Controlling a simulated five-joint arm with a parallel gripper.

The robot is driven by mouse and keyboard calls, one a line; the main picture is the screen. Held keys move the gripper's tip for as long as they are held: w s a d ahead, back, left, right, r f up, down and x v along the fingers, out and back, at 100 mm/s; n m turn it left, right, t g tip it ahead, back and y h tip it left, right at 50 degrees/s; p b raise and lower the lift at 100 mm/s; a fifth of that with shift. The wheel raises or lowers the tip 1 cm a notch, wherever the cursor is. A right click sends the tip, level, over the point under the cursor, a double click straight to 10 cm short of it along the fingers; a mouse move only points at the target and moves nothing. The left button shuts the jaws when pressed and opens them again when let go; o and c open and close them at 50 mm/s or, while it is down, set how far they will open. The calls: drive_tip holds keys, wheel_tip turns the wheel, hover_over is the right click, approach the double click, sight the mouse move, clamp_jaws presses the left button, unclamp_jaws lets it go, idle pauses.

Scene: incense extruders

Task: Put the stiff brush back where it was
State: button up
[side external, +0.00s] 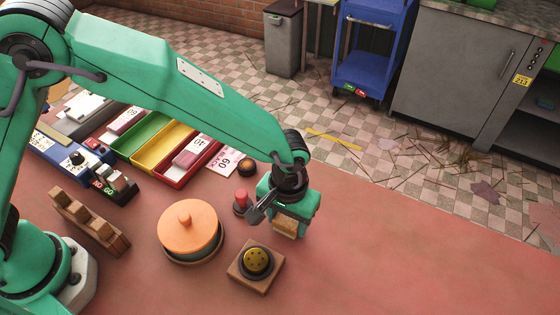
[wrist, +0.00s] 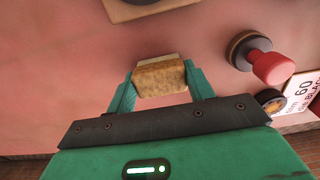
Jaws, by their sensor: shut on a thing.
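The stiff brush (side external: 285,228) appears as a small tan-brown block, low between my gripper's fingers in the side view. In the wrist view the brush (wrist: 160,78) shows a brown, rough-textured face with a pale strip along its far edge. My gripper (side external: 287,221) is shut on it, with one green finger on each side in the wrist view (wrist: 161,82). The gripper is over the red table, right of the red-knobbed piece (side external: 241,199). I cannot tell whether the brush touches the table.
A perforated die on a wooden block (side external: 235,272) is in front of my gripper. An orange-lidded pot (side external: 188,228) and a notched wooden rack (side external: 90,222) stand to the left. Coloured trays (side external: 140,137) and a "60" card (side external: 224,160) lie behind. The table's right side is clear.

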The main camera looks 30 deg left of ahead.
sight(287, 220)
drive_tip(key=shift+f, duration=0.2)
drive_tip(key=o, duration=0.9)
drive_tip(key=shift+o, duration=0.2)
drive_tip(key=shift+r, duration=0.1)
wheel_tip(287, 220, up, 12)
idle(0.7)
